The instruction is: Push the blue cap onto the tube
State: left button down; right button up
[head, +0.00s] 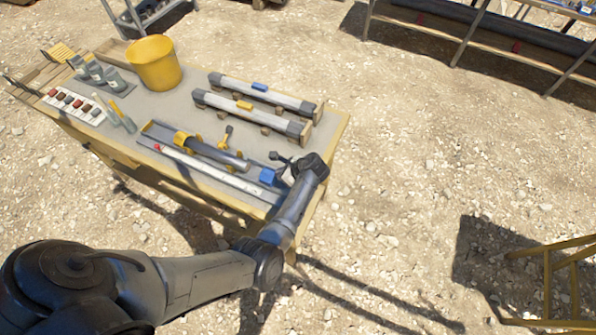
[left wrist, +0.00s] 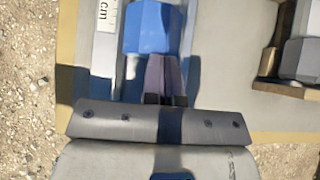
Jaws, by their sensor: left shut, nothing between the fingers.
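The blue cap (head: 267,177) lies near the right end of the long tray (head: 150,130) on the table. The dark grey tube (head: 222,155) lies in that tray under a yellow clamp, its right end to the left of the cap with a gap between. My left gripper (head: 278,179) is at the cap's right side, its fingertips partly hidden by my wrist. In the left wrist view the shut, empty fingers (left wrist: 167,62) point at the blue cap (left wrist: 153,27) and meet its near edge; I cannot tell whether they touch. The tube is not visible there.
A white ruler (head: 222,176) runs along the tray's front. Behind are two capped grey tubes on wooden rests, one with a yellow band (head: 244,106), one with a blue band (head: 260,87). A yellow bucket (head: 153,63) and bottles (head: 95,70) stand at the left.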

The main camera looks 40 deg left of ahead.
aim_at(268, 169)
pick_arm(q)
jog(key=s+a+p, duration=0.1)
jog(key=a, duration=0.2)
jog(key=s+a+p, duration=0.1)
jog(key=a, duration=0.1)
jog(key=s+a+p, duration=0.1)
jog(key=a+p, duration=0.1)
jog(key=a, duration=0.1)
jog(key=shift+a, duration=0.35)
jog(key=shift+w, duration=0.1)
pick_arm(e)
notch_tip(268, 169, up, 5)
jog(key=shift+a+r, duration=0.15)
pick_arm(q)
jog(key=shift+d, duration=0.25)
jog(key=d, duration=0.2)
jog(key=w+d+r+p, duration=0.1)
jog(key=w+d+r, duration=0.1)
jog(key=d, duration=0.1)
jog(key=shift+d+p, duration=0.3)
jog(key=shift+d, duration=0.05)
jog(key=v, duration=0.7)
jog(key=shift+a, duration=0.15)
pick_arm(e)
jog(key=shift+w+d+r, duration=0.1)
jog(key=shift+d+r, duration=0.55)
jog(key=shift+r, duration=0.35)
pick_arm(q)
jog(key=shift+r, duration=0.15)
